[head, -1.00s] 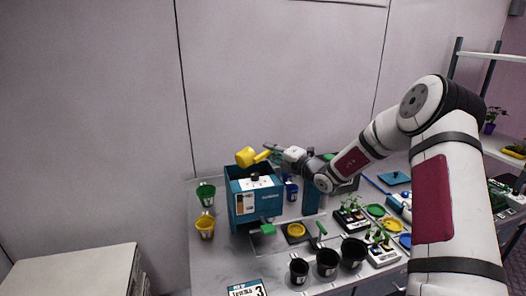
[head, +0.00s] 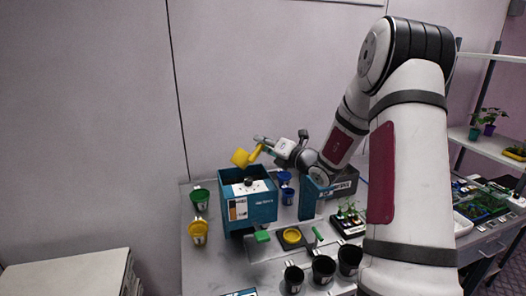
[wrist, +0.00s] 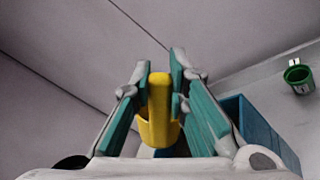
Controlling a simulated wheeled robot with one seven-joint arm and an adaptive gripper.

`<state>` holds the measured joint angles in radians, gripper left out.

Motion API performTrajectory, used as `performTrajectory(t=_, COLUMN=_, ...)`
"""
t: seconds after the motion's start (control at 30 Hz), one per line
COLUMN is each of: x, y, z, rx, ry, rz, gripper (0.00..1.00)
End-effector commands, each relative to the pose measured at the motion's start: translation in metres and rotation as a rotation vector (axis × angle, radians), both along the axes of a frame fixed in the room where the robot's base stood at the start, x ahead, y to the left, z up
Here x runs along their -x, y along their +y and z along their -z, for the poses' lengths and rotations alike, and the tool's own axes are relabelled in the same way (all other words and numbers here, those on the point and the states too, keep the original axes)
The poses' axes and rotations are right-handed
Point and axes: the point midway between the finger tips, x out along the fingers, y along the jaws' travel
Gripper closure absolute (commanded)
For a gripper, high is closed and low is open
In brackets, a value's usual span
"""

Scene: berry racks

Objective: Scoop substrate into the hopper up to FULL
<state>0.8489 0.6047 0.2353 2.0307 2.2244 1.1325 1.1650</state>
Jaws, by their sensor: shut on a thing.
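The yellow scoop (head: 241,158) is above the blue hopper (head: 262,206), tilted, near its open top. My gripper (head: 264,143) is shut on the scoop's handle. In the wrist view my gripper's fingers (wrist: 164,95) flank the yellow scoop (wrist: 157,128), and part of the blue hopper (wrist: 262,135) shows at the right behind them. The hopper's inside looks dark in the head view, and I cannot tell its fill level. A second blue bin (head: 335,186) stands to the right of the hopper. What the scoop holds is hidden.
A green cup (head: 199,199) and a yellow cup (head: 197,232) stand left of the hopper. Black pots (head: 323,268) stand along the front. A white cabinet (head: 70,270) is at the lower left.

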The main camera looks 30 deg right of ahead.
Motion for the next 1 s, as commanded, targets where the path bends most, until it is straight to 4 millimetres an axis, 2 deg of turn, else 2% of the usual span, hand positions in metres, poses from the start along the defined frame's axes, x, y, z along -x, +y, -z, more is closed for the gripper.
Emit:
performTrajectory(t=0.3, x=0.002, y=0.029, z=-0.028, rx=0.443, ry=-0.073, rz=-0.002, gripper=1.00)
performTrajectory(t=0.5, x=0.004, y=0.047, z=-0.035, rx=0.684, ry=-0.111, rz=-0.001, gripper=1.00)
performTrajectory(t=0.7, x=0.007, y=0.055, z=-0.041, rx=0.807, ry=-0.131, rz=-0.001, gripper=1.00)
performTrajectory(t=1.0, x=0.009, y=0.057, z=-0.043, rx=0.844, ry=-0.136, rz=0.000, gripper=1.00)
